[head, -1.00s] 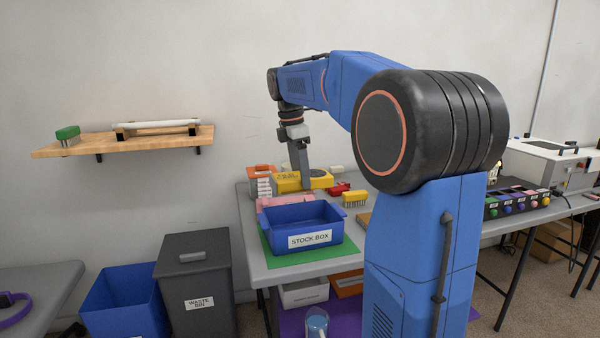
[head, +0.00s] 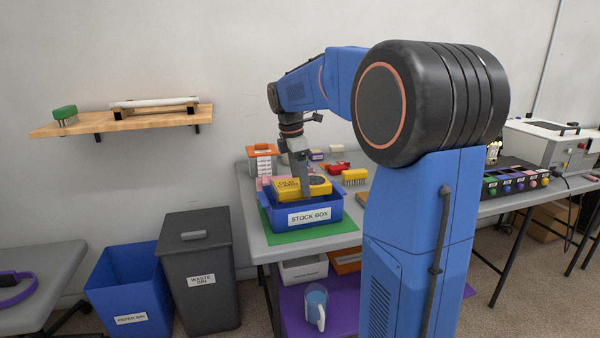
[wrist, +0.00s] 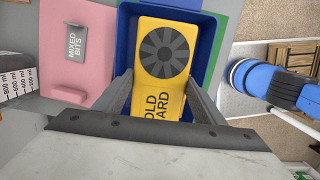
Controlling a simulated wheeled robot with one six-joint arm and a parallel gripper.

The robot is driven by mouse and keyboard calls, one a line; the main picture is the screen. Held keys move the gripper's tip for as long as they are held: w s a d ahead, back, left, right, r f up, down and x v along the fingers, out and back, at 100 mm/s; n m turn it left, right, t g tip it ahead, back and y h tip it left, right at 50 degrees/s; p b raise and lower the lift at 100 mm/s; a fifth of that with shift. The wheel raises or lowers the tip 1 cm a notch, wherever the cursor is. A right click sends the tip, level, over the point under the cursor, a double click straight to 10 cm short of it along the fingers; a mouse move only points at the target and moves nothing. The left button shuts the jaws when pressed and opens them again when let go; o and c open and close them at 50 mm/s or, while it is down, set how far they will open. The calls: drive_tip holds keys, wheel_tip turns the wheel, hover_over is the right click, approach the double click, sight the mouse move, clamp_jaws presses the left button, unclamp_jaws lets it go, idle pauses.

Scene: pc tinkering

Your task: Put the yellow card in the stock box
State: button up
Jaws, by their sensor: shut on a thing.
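The yellow card (head: 289,189) is a thick block with dark lettering and a round black fan; the fan (wrist: 165,52) faces up in the wrist view. My gripper (head: 302,190) is shut on the card, with one finger on each side of it. The blue stock box (head: 334,213) stands on a green mat, with its white label facing front. In the head view the card is at the box's opening, with its front above the front rim. In the wrist view the card lies within the box's walls (wrist: 125,45). Whether it touches the floor of the box is hidden.
A pink tray (wrist: 82,45) labelled mixed bits is left of the box in the wrist view. A yellow brush-like part (head: 354,177) and a red part (head: 337,167) lie behind to the right. The green mat (head: 325,231) shows bare in front.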

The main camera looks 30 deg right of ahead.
drive_tip(key=shift+f, duration=3.55)
drive_tip(key=shift+f, duration=0.15)
drive_tip(key=o, duration=1)
drive_tip(key=o, duration=0.6)
drive_tip(key=shift+c, duration=0.2)
drive_tip(key=shift+w+a+r, duration=0.1)
drive_tip(key=shift+a+r, duration=0.05)
drive_tip(key=shift+r, duration=1)
drive_tip(key=shift+s+a+r, duration=0.1)
drive_tip(key=shift+a+r, duration=0.1)
drive_tip(key=shift+r, duration=0.95)
drive_tip(key=shift+w+a+r, duration=0.1)
drive_tip(key=shift+a+r, duration=0.05)
drive_tip(key=shift+r, duration=1)
